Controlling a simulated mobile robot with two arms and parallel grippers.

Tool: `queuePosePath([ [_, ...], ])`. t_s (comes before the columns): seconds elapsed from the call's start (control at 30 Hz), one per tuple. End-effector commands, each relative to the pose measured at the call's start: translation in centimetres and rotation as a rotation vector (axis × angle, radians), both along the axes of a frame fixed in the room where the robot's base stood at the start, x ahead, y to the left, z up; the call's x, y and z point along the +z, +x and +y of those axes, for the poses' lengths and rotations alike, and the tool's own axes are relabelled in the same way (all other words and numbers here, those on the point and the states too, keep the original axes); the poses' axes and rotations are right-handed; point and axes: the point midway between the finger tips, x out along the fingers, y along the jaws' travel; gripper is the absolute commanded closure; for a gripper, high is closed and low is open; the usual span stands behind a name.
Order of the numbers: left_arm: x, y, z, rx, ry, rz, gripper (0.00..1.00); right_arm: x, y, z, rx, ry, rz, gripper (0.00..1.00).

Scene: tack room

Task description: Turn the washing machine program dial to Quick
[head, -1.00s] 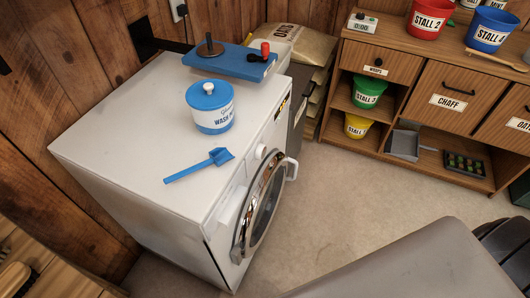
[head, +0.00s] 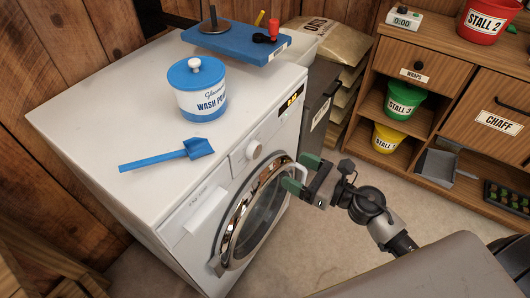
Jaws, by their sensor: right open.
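The white washing machine (head: 110,116) stands left of centre with its front facing right and toward me. Its round white program dial (head: 253,149) sits on the front panel, above the chrome-ringed door (head: 232,238). The dial's markings are too small to read. A small lit display (head: 291,99) is farther along the panel. My left gripper is out of view.
On the machine top are a wash powder tub (head: 200,92), a blue scoop (head: 168,155) and a blue board (head: 237,42) with tools. A wooden cabinet (head: 424,71) with buckets stands at the right.

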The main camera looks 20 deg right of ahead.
Motion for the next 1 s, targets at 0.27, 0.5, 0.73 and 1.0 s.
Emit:
queuePosePath([
  [0.27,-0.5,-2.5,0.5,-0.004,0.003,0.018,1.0,0.7,2.2,1.8,0.006,-0.015,-0.018,0.23],
  [0.5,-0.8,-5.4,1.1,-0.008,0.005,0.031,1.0,0.6,5.8,4.6,0.004,-0.011,-0.016,0.23],
  [0.73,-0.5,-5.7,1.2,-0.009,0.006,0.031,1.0,0.4,8.0,6.3,0.004,-0.012,-0.013,0.23],
  [1.0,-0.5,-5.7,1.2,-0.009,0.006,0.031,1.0,0.3,8.5,6.7,0.004,-0.013,-0.013,0.23],
])
